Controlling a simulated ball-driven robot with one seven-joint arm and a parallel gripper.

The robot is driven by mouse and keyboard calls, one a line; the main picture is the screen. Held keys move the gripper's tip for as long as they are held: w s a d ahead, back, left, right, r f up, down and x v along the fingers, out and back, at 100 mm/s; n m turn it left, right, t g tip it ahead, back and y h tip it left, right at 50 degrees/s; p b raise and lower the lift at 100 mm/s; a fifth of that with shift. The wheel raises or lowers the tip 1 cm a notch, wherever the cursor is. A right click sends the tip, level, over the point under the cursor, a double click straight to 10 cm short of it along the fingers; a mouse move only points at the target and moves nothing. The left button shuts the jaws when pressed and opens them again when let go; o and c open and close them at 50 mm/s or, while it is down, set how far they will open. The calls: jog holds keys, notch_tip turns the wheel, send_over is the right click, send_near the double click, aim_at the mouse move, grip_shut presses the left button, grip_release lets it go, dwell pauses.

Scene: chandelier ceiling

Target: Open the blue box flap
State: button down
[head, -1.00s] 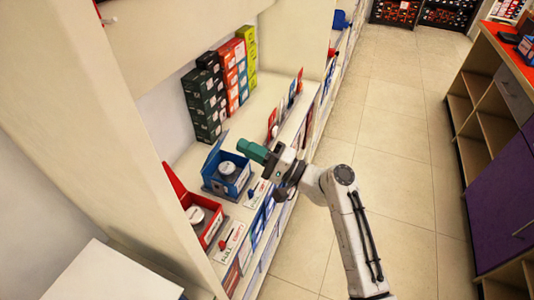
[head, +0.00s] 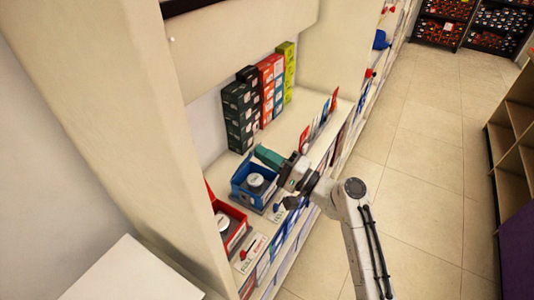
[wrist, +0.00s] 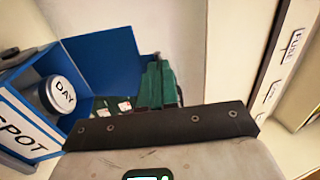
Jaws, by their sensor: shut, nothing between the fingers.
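The blue box (head: 238,190) stands on the shelf with its top uncovered and a round white-topped jar (head: 256,180) inside. Its blue flap (head: 243,165) is raised along the back left side. In the wrist view the flap (wrist: 103,58) stands up behind the box (wrist: 22,88), and the jar (wrist: 62,93) reads "DAY". My gripper (head: 262,154) has green fingers and reaches in over the back of the box, close to the flap's upper end. In the wrist view the fingers (wrist: 158,84) are together and empty, beside the flap's right edge. Contact with the flap cannot be told.
A red box (head: 228,228) with its own jar stands to the near left. Stacked dark green boxes (head: 238,118) and orange boxes (head: 270,88) line the shelf's back. A cream side panel (head: 120,100) rises on the left. The tiled floor (head: 430,130) on the right is open.

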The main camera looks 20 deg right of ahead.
jog(key=w+a+r+g+h+p, duration=0.1)
jog(key=w+a+r+g+p, duration=0.1)
jog(key=w+a, duration=0.3)
jog(key=shift+w+a+r+h+p, duration=0.3)
jog(key=shift+w+r+p, duration=0.3)
jog(key=shift+w, duration=0.7)
jog(key=shift+f, duration=0.1)
